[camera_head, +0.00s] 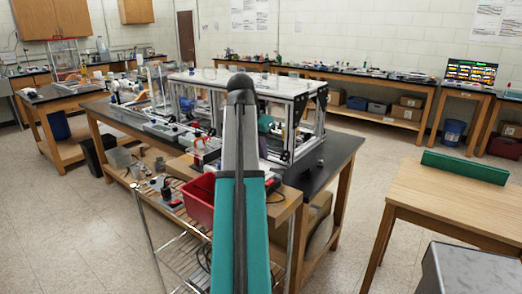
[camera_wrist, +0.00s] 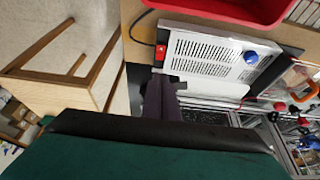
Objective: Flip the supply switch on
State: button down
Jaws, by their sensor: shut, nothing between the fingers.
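The supply is a white box (camera_wrist: 205,60) with a slotted vent panel and a blue knob (camera_wrist: 250,57), seen in the wrist view. A red switch (camera_wrist: 160,53) sits at the box's left end, and a black cord runs off beside it. My gripper (camera_wrist: 163,84) is shut and empty, its dark fingers pointing up the picture just below the switch. A small gap shows between the fingertips and the switch in the picture; the depth between them is unclear. In the head view my arm blocks the middle, and I cannot make out the switch there.
A red bin (camera_head: 199,198) stands beside the supply and also shows at the top of the wrist view (camera_wrist: 235,8). An aluminium extrusion frame (camera_head: 300,90) stands on the dark bench behind. A wooden table (camera_head: 450,195) is at the right, with open floor between.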

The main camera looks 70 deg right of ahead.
aim_at(269, 182)
jog(key=shift+a+p+x, duration=0.1)
jog(key=shift+p+x, duration=0.25)
jog(key=shift+x, duration=2.5)
jog(key=shift+a+p+x, duration=0.15)
jog(key=shift+p+x, duration=0.2)
jog(key=shift+x, duration=2.55)
jog(key=shift+d+f, duration=0.1)
jog(key=shift+f, duration=0.15)
jog(key=shift+w+a, duration=0.1)
jog(key=shift+a, duration=0.1)
jog(key=shift+w+a+p, duration=0.15)
jog(key=shift+a+p, duration=0.25)
jog(key=shift+a, duration=0.2)
jog(key=shift+r, duration=0.1)
jog(key=p+v, duration=0.3)
jog(key=v, duration=0.1)
jog(key=shift+d+r, duration=0.15)
jog(key=shift+d, duration=0.1)
jog(key=s+b+v, duration=0.1)
jog(key=v, duration=0.8)
jog(key=shift+w+a+r+b, duration=0.2)
jog(key=shift+w+r+b, duration=0.1)
jog(key=shift+w, duration=0.15)
